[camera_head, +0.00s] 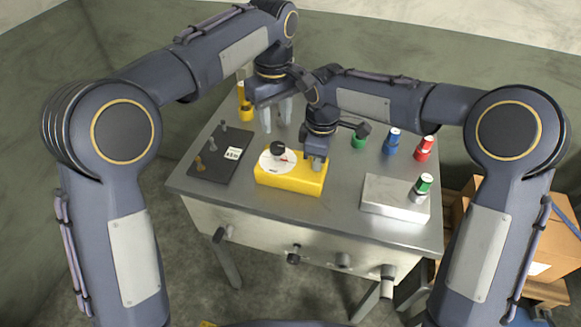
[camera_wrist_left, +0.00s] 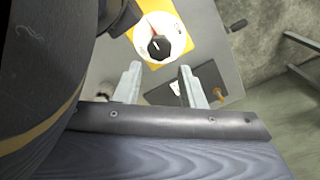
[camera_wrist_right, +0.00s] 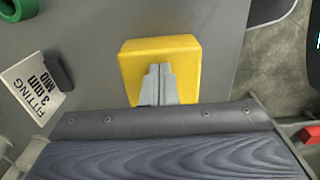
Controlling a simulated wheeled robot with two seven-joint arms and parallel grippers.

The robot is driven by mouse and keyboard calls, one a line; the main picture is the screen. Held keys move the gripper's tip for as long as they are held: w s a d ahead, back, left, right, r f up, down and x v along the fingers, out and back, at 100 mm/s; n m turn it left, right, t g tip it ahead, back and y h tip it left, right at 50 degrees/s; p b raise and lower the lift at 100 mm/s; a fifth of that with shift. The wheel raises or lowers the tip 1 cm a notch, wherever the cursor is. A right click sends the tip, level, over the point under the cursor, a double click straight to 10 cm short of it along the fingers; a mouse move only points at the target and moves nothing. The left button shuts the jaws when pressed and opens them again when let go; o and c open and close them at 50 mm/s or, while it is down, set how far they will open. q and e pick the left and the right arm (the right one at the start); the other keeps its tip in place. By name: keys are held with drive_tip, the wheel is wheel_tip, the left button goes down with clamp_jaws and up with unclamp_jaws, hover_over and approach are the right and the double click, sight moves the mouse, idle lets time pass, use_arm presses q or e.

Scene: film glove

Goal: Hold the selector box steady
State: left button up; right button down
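The yellow selector box (camera_head: 290,181) lies on the grey table and has a white dial (camera_head: 265,163) with a black knob (camera_head: 278,148) and a red mark. My right gripper (camera_head: 317,163) is at the box's right end, its two fingers together. In the right wrist view the shut fingers (camera_wrist_right: 158,75) overlap the yellow box (camera_wrist_right: 185,55); I cannot tell whether they press on it. My left gripper (camera_head: 276,115) is open and empty behind the box. The left wrist view shows its spread fingers (camera_wrist_left: 160,82) with the dial (camera_wrist_left: 172,30) beyond them.
A black mat (camera_head: 210,165) with small pegs and a label card (camera_head: 233,153) lies at left. A yellow-topped item (camera_head: 245,108) stands behind. Green (camera_head: 358,140), blue (camera_head: 391,143) and red (camera_head: 424,148) capped items stand at right, near a metal block (camera_head: 390,197). Knobs stick out of the table front.

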use_arm(q)
drive_tip(key=o, duration=0.3)
drive_tip(key=shift+d, duration=0.1)
drive_tip(key=shift+o, duration=0.5)
drive_tip(key=shift+w+d+f+h, duration=0.1)
drive_tip(key=shift+w+d+h, duration=0.15)
drive_tip(key=shift+h, duration=0.25)
drive_tip(key=a+f+n+h, duration=0.9)
drive_tip(key=a+n+h, duration=0.15)
drive_tip(key=h, duration=0.65)
hover_over(286, 160)
drive_tip(key=shift+r+m+g, duration=0.2)
drive_tip(key=shift+m+g, duration=0.05)
drive_tip(key=shift+g, duration=0.05)
drive_tip(key=shift+a, duration=0.1)
drive_tip(key=shift+s, duration=0.1)
drive_tip(key=c, duration=1)
